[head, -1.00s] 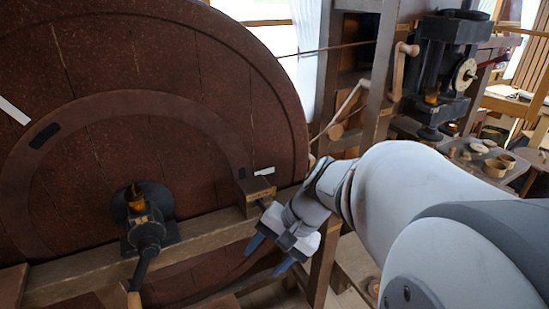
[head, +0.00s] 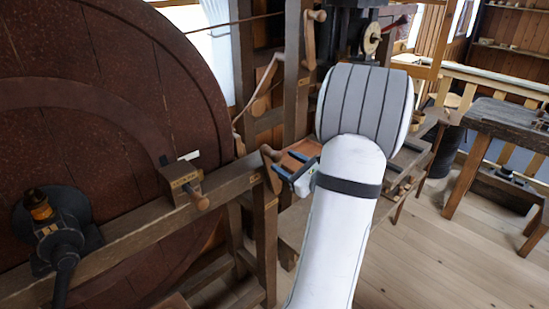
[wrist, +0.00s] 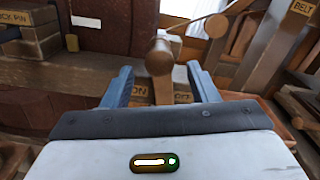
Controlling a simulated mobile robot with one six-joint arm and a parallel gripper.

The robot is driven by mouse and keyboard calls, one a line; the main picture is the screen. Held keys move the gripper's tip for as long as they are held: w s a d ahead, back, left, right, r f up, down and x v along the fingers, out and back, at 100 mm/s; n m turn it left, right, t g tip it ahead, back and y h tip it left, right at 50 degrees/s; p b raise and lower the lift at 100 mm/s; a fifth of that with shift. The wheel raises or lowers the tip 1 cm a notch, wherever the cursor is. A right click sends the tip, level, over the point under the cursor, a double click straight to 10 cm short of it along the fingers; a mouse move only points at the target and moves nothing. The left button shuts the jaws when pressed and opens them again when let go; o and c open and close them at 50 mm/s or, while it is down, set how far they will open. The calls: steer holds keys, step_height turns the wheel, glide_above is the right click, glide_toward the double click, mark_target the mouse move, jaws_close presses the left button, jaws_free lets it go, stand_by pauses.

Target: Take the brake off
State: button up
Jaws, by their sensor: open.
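A wooden lever (head: 271,166) with a round knob stands on the frame post to the right of the big wheel. In the wrist view the lever (wrist: 160,55) shows between my blue fingertips. A label below it partly reads "ON"; the rest is hidden, and I see no word "brake". My gripper (head: 283,161) is open and empty, just right of the lever in the head view. In the wrist view my gripper (wrist: 159,72) has a finger on each side of the lever, with visible gaps. I cannot tell how deep the lever reaches between the fingers.
The large brown wheel (head: 115,125) fills the left. A lock pin block (head: 180,184) sits on the wooden rail (head: 130,235). A second wooden handle (head: 310,40) and a thin bent lever (head: 262,85) stand behind. Open floor (head: 440,250) lies to the right.

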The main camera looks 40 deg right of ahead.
mark_target(280, 159)
steer(key=shift+w+a+p, duration=0.2)
steer(key=shift+w+p, duration=0.1)
steer(key=shift+w, duration=1.85)
steer(key=shift+c, duration=0.3)
